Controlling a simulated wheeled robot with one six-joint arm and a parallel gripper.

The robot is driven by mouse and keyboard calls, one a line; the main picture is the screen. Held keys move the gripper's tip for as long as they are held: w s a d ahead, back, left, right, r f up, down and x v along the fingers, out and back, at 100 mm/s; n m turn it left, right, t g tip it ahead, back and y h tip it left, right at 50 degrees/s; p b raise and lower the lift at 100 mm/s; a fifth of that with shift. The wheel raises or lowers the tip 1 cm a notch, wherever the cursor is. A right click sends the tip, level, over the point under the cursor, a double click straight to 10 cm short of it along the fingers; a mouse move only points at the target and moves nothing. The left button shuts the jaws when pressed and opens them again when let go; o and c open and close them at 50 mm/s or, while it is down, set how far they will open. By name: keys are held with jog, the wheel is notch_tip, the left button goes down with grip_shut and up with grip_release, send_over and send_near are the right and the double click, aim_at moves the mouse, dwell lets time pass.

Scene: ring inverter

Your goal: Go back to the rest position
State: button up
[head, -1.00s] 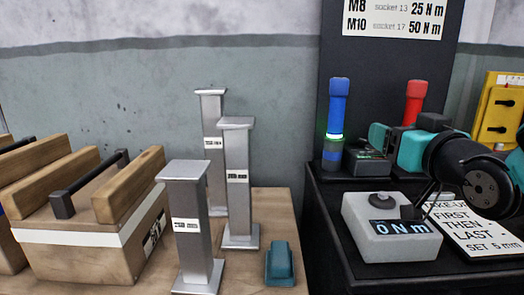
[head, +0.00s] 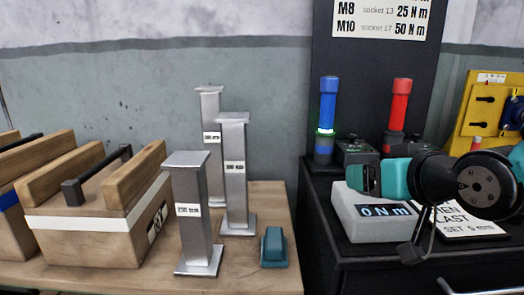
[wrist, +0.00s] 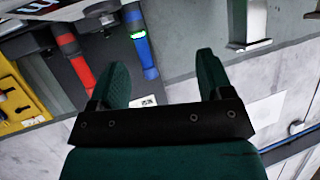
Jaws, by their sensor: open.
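My gripper (head: 368,180) is teal and points left in the head view, in front of the white torque tester box and hiding part of it. In the wrist view my gripper (wrist: 162,62) has its two fingers spread wide apart with nothing between them. My black wrist joint and dark cable show to its right in the head view.
The white tester box (head: 374,228) reads 0 N m on the black cabinet. A blue tool (head: 327,106) with a green glowing ring and a red tool (head: 399,106) stand behind. Grey posts (head: 189,215), a teal block (head: 273,247) and wooden crates (head: 85,242) occupy the wooden table.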

jog(key=s+a+f+n+g, duration=0.25)
jog(key=s+g, duration=0.35)
jog(key=s, duration=0.3)
jog(key=s+a+f+n+g, duration=0.2)
jog(key=s+f+g, duration=0.3)
jog(key=s, duration=0.4)
notch_tip(320, 180, up, 18)
jog(key=s+g+p, duration=0.1)
jog(key=p, duration=1.6)
jog(key=shift+d+r+g+p, duration=0.2)
jog(key=shift+d+g+p, duration=0.1)
jog(key=shift+p, duration=0.1)
